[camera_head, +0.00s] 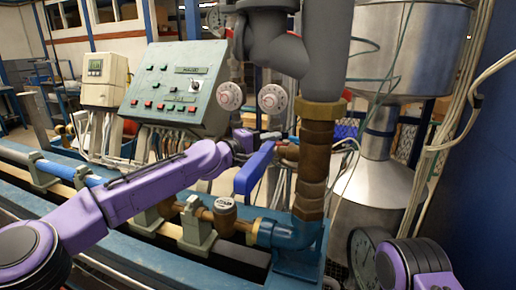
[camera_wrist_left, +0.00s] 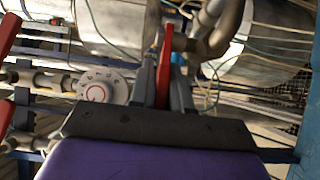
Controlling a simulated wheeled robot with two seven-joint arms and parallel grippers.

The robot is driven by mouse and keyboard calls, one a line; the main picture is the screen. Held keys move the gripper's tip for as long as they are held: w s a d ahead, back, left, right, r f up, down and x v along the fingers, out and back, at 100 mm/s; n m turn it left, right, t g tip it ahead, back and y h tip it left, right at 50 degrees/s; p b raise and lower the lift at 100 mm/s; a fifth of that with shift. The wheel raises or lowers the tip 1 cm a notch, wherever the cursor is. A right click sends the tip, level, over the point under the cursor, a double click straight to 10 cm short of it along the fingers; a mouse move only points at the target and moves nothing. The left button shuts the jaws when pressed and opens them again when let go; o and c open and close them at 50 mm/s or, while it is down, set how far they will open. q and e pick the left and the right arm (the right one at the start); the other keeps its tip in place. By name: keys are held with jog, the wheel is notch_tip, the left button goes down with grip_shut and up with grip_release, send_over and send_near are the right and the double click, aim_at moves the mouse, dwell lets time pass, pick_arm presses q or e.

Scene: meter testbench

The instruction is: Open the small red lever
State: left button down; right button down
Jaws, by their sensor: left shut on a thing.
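The small red lever (camera_wrist_left: 164,68) stands between the two fingers of my left gripper (camera_wrist_left: 163,85) in the left wrist view. The fingers are shut on it, with its red tip showing beyond them. In the head view my left gripper (camera_head: 262,140) reaches in from the left to the valve area beside the brown vertical pipe (camera_head: 316,160). The lever itself is mostly hidden there by the gripper. A larger blue handle (camera_head: 254,168) hangs just below the gripper. My right gripper is out of view; only part of my right arm shows at the bottom right.
A green control box (camera_head: 172,85) and two round dials (camera_head: 230,96) stand behind my left arm. A brass meter (camera_head: 225,212) sits on the pipe below. A steel tank (camera_head: 375,190) stands at the right. One dial (camera_wrist_left: 103,88) also shows in the left wrist view.

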pick_arm(q)
jog(key=shift+s+n+t+y+b, duration=0.2)
jog(key=shift+n+t+y+b, duration=0.2)
jog(key=shift+n+t+b, duration=0.15)
jog(key=c, duration=1.4)
grip_release()
jog(key=shift+c, duration=0.2)
jog(key=shift+a, duration=0.1)
